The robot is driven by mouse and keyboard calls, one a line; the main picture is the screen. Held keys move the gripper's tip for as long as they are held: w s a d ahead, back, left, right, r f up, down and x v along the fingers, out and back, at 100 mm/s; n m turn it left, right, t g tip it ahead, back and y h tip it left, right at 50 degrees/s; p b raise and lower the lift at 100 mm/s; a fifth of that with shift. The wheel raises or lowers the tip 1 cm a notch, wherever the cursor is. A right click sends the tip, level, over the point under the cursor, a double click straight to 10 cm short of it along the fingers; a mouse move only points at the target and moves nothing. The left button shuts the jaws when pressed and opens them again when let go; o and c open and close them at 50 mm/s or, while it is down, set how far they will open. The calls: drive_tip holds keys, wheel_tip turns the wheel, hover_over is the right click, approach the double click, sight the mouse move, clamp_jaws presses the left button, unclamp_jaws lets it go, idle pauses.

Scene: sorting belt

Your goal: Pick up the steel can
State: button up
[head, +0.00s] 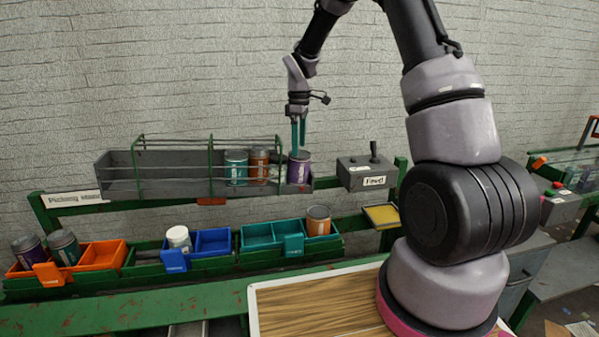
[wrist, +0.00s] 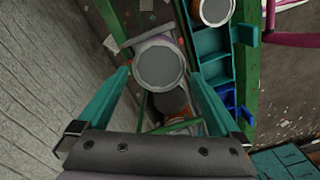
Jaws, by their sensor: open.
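A steel can with a purple label (head: 299,171) stands upright at the right, open end of the grey feed rack. In the wrist view its round grey lid (wrist: 160,68) lies between my two teal fingers. My gripper (head: 298,152) points down over this can, with the fingertips at about the height of its top. My gripper (wrist: 160,77) is open, with a gap showing between each finger and the lid. A teal can (head: 236,168) and an orange-brown can (head: 259,164) stand in the rack to the left, behind green wire rails.
Below the rack are an orange bin (head: 101,257) with two dark cans, a blue bin (head: 212,241) with a white-lidded container, and a teal bin (head: 262,236) with an orange can (head: 319,220). A grey feed box (head: 366,172) with a lever stands close right of the purple can.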

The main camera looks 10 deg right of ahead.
sight(298, 158)
wheel_tip(298, 158, down, 6)
drive_tip(key=shift+a+r, duration=0.1)
idle(0.4)
drive_tip(key=c, duration=1)
drive_tip(key=shift+c, duration=0.2)
drive_tip(key=shift+r, duration=0.1)
